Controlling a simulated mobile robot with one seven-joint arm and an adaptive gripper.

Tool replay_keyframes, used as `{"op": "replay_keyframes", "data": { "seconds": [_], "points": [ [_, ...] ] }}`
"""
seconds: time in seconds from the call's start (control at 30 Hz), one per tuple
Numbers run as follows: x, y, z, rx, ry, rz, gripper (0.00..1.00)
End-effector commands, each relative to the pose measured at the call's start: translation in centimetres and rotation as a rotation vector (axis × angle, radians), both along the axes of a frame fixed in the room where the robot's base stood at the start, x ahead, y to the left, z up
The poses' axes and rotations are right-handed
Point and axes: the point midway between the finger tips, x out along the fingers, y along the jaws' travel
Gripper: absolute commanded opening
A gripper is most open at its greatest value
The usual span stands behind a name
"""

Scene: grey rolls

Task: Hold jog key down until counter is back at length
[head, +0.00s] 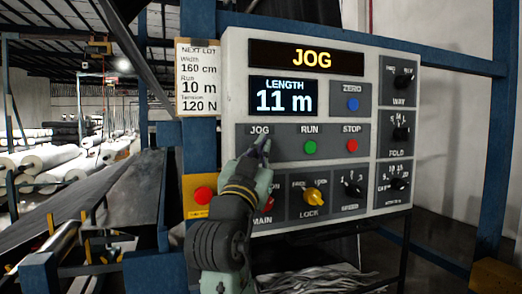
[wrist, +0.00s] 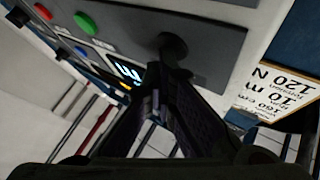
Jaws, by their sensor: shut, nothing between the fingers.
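The control panel (head: 232,100) fills the middle of the head view. Its top display (head: 310,58) reads JOG in yellow. The length counter (head: 284,97) reads 11 m. My gripper (head: 264,150) is shut and empty, with its tips at the spot under the JOG label, hiding the jog key in the head view. In the wrist view a dark round key (wrist: 172,46) sits right at my fingertips; I cannot tell exactly how far it is pressed. The lot card (head: 198,78) on the left shows Width 160 cm, Run 10 m, Tension 120 N.
Beside the jog key are the green RUN button (head: 310,147) and red STOP button (head: 351,146). The blue ZERO button (head: 352,105) is above. Below are the yellow LOCK knob (head: 314,197) and black speed knob (head: 351,188). A red button (head: 203,195) sits at the left.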

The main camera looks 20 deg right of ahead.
Motion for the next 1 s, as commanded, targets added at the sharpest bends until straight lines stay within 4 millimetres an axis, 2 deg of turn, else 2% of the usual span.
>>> {"op": "replay_keyframes", "data": {
  "seconds": [0.37,0.7,1.0],
  "points": [
    [0.0,0.0,-0.1,0.0,0.002,0.001,0.0],
    [-1.5,0.0,-0.1,0.001,-0.001,0.0,0.0],
    [-1.7,0.0,-0.1,0.0,0.001,0.0,0.0]
  ]
}}
